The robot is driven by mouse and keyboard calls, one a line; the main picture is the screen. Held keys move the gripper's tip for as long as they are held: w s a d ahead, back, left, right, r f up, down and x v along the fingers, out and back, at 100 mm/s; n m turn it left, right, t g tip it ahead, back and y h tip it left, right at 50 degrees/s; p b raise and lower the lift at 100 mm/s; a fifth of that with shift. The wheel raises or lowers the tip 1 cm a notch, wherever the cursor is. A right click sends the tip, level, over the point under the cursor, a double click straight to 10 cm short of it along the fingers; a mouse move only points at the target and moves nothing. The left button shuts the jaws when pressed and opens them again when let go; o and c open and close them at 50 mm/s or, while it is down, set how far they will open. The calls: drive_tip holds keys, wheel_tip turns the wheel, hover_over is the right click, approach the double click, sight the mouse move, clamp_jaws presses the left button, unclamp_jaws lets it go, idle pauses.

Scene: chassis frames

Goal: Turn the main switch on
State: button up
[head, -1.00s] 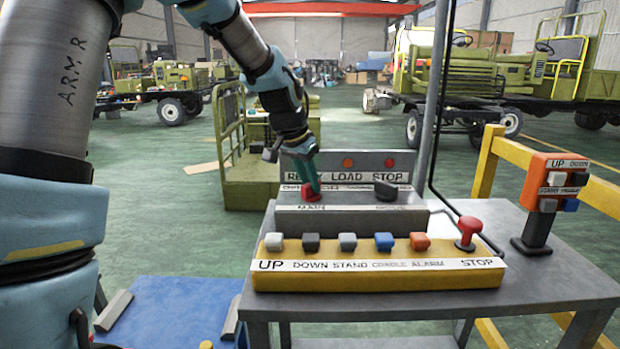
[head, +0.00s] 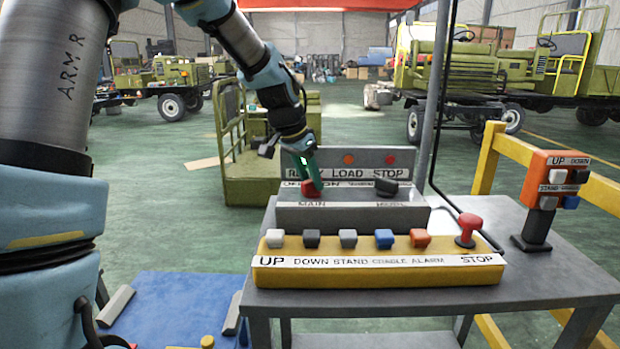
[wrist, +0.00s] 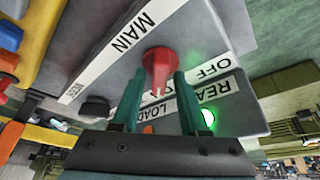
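The main switch (wrist: 159,66) is a red knob on a grey panel, above a white strip lettered MAIN (head: 312,204). In the head view the red knob (head: 311,188) is partly covered by my gripper (head: 313,184). In the wrist view, the two green fingers of my gripper (wrist: 160,82) stand on either side of the knob, with their tips against its edges. The OFF label (wrist: 214,68) shows beside the knob; the other position label is covered. A green lamp (wrist: 208,117) glows by the READY label.
A black knob (head: 386,187) sits to the right on the same panel. The yellow button box (head: 380,270) stands in front, with a red stop button (head: 467,229) at its right. An UP/DOWN pendant (head: 552,180) stands at the table's right.

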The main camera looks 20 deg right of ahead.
drive_tip(key=shift+o, duration=0.4)
drive_tip(key=shift+r, duration=0.1)
drive_tip(key=shift+a+r, duration=0.1)
drive_tip(key=shift+r, duration=0.15)
drive_tip(key=b+v, duration=0.2)
drive_tip(key=v, duration=0.8)
drive_tip(key=shift+a, duration=0.1)
drive_tip(key=a+f+n+y, duration=0.2)
drive_tip(key=a+f+n, duration=0.55)
drive_tip(key=a, duration=0.85)
drive_tip(key=s+a+f+n+y, duration=0.1)
drive_tip(key=s+a+f, duration=0.3)
drive_tip(key=a, duration=0.4)
drive_tip(key=s+a+f+n+y, duration=0.1)
drive_tip(key=s+a+f+n, duration=0.3)
drive_tip(key=a, duration=0.4)
wheel_tip(320, 180, down, 2)
drive_tip(key=shift+s+f, duration=0.1)
drive_tip(key=shift+s, duration=0.7)
